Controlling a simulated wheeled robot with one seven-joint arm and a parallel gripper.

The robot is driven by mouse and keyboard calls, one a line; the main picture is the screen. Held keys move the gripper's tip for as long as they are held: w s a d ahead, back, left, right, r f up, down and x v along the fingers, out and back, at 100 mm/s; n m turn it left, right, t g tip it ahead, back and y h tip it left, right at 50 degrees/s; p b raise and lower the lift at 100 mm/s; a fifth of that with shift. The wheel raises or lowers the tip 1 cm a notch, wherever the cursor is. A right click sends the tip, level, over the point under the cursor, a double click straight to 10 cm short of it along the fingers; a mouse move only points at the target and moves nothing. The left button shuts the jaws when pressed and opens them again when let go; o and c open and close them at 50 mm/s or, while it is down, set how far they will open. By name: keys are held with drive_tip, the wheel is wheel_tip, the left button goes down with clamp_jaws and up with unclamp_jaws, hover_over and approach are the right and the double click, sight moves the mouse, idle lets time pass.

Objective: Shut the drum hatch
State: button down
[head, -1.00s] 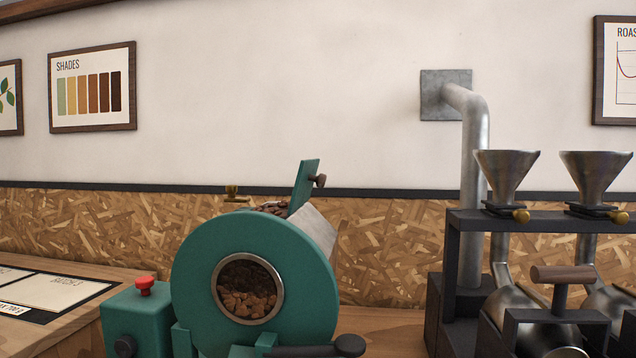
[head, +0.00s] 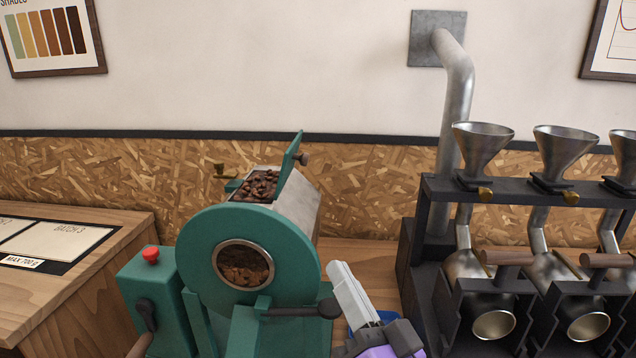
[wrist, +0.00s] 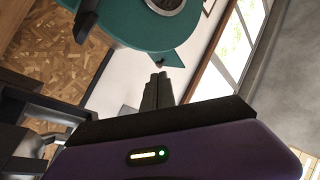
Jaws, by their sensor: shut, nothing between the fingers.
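The green roasting drum (head: 212,232) stands at the centre of the head view, with a round window showing beans. Its green hatch (head: 291,152) stands raised on top, with a dark knob on its right face. Dark beans (head: 258,186) show in the opening beside it. My gripper (head: 338,266) is shut and empty, to the right of the drum and lower than the hatch, apart from it. In the wrist view my shut fingers (wrist: 159,76) point toward the upside-down drum (wrist: 125,25), and the hatch (wrist: 165,59) shows just beyond their tips.
A black-handled lever (head: 300,311) sticks out of the drum's front, close to my gripper. A dark rack (head: 430,210) with steel funnels stands to the right. A green box with a red button (head: 151,255) is at the drum's left. The air above the drum is clear.

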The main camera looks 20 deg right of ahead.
drive_tip(key=w+d+r+m+h+p, duration=0.25)
drive_tip(key=w+r+m, duration=0.35)
drive_tip(key=r+m, duration=0.4)
wheel_tip(320, 180, down, 3)
drive_tip(key=w+d+m+g+h, duration=0.1)
drive_tip(key=d+m+g+h, duration=0.15)
drive_tip(key=m, duration=0.55)
drive_tip(key=w+r+p, duration=0.1)
drive_tip(key=w+p, duration=0.4)
drive_tip(key=w, duration=0.6)
drive_tip(key=shift+w+a+r+n+g, duration=0.2)
drive_tip(key=shift+a+r+n+g, duration=0.1)
drive_tip(key=shift+a+r+g, duration=0.1)
drive_tip(key=shift+a, duration=0.1)
